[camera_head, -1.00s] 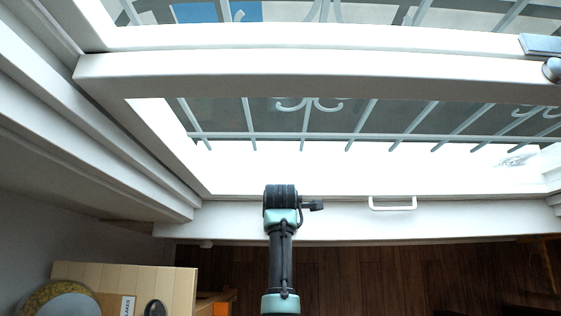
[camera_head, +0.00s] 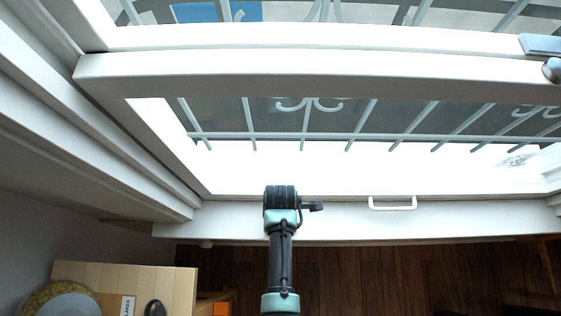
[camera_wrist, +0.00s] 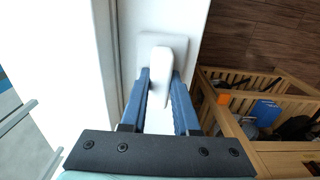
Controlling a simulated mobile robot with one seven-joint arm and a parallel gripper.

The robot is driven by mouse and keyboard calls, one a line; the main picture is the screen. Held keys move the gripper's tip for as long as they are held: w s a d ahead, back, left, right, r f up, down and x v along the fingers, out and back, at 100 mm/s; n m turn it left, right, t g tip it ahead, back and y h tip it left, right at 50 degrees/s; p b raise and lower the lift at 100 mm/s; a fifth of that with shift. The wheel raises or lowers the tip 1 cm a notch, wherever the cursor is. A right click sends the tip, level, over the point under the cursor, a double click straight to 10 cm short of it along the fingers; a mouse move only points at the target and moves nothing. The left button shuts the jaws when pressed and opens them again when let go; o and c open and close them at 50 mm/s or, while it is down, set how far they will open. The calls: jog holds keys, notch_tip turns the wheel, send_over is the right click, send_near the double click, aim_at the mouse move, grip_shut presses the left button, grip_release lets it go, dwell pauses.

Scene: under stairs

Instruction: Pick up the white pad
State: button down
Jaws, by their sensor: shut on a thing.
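In the wrist view, a white rounded pad (camera_wrist: 158,66) lies between the two blue fingers of my gripper (camera_wrist: 159,82). The fingers are shut on its sides, and its near end reaches down between them. A pale squarish piece (camera_wrist: 178,42) shows just behind the pad; I cannot tell whether the two are joined or only touching. They are against the white ledge of the window frame. In the head view my arm's dark end covers this spot, so the fingers and the pad are hidden.
The white window frame (camera_head: 300,75) with metal bars outside spans the head view. A white handle (camera_head: 392,203) sits on its lower rail, right of my arm. Slatted wooden crates (camera_wrist: 245,110) with items stand right of the gripper. A cream box (camera_head: 175,285) stands lower left.

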jog(key=shift+r, duration=0.1)
notch_tip(320, 180, up, 10)
jog(key=shift+f, duration=0.1)
dwell(0.5)
jog(key=c, duration=1.3)
grip_release()
grip_shut()
